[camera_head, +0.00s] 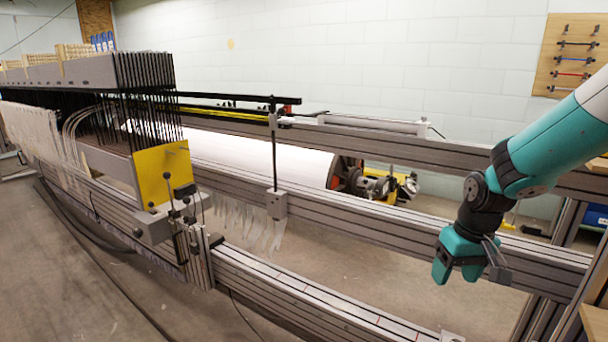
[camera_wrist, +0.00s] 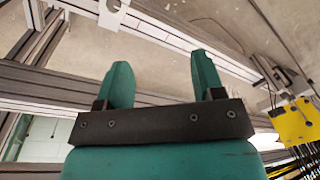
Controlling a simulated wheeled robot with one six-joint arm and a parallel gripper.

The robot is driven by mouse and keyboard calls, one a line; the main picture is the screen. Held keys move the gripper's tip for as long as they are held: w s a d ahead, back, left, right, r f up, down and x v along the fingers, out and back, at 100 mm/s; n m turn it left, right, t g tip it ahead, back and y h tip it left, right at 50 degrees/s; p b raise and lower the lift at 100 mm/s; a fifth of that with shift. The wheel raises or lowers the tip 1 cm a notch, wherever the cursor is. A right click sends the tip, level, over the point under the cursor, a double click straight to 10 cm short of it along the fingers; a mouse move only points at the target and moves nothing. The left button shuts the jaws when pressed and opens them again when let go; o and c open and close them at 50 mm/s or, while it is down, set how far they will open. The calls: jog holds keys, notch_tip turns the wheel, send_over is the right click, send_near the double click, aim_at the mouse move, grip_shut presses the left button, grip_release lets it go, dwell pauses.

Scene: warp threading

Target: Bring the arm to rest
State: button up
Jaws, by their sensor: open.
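My gripper (camera_head: 456,270) hangs from my teal and black arm at the right of the head view, pointing down in front of the machine's grey rails. In the wrist view its two teal fingers (camera_wrist: 158,82) stand apart with nothing between them. Behind them show the floor and the grey metal rails. The gripper appears apart from the rails, though the exact gap is hard to judge.
The warp machine has grey rails (camera_head: 400,219), a white roll (camera_head: 255,158) and a yellow plate (camera_head: 162,176) beside black heddles. The yellow plate also shows in the wrist view (camera_wrist: 295,122). A tool board (camera_head: 577,55) hangs on the back wall. Floor (camera_head: 60,290) is open at front left.

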jog(key=s+a+r+n+y, duration=0.1)
jog(key=s+a+r+n, duration=0.1)
jog(key=s+a+r, duration=0.45)
jog(key=s+a+r+n+y+p, duration=0.1)
jog(key=s+a+r+n, duration=0.2)
jog(key=s, duration=0.7)
jog(key=s+a+r+n+y, duration=0.1)
jog(key=s+a+r, duration=0.3)
jog(key=s+a, duration=0.4)
notch_tip(320, 180, up, 15)
jog(key=d+p, duration=0.1)
jog(key=p, duration=1.4)
jog(key=shift+s+d+g, duration=0.15)
jog(key=shift+d+g, duration=0.15)
